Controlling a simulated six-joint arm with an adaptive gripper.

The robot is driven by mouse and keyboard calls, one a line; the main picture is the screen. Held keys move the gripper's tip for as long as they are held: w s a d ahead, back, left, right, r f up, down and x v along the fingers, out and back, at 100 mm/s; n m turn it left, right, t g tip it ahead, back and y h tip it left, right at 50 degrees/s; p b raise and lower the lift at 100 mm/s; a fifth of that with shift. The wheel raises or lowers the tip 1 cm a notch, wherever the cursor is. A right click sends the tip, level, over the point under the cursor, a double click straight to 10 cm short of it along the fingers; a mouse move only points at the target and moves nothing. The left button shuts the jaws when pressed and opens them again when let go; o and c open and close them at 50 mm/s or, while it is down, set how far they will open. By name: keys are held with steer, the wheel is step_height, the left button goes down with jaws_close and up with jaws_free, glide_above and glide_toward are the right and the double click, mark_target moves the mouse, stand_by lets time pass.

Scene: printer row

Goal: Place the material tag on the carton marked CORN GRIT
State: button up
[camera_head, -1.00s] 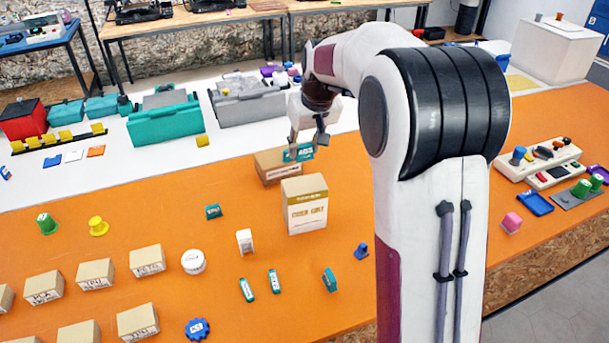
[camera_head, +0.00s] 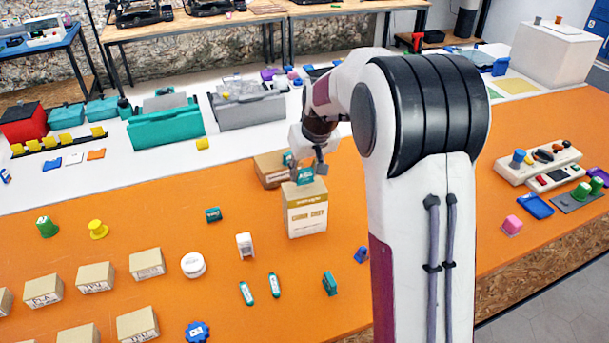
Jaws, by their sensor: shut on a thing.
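My gripper (camera_head: 306,167) is shut on a teal material tag (camera_head: 304,177) with white lettering. The tag is at the top of the upright tan carton (camera_head: 307,218), whose front lettering seems to read CORN GRIT. I cannot tell whether the tag touches the carton's top or is just above it. The carton stands on the orange table. The gripper hides part of the tag and the carton's top.
A second tan carton (camera_head: 268,170) lies just behind, close to my gripper. Small teal pieces, a white round tub (camera_head: 193,264) and several small tan boxes (camera_head: 147,263) are in front and to the left.

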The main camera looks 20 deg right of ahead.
steer(key=shift+f, duration=0.9)
steer(key=shift+f, duration=0.15)
steer(key=o, duration=0.7)
steer(key=shift+o, duration=0.2)
steer(key=v, duration=1.2)
steer(key=shift+r, duration=0.25)
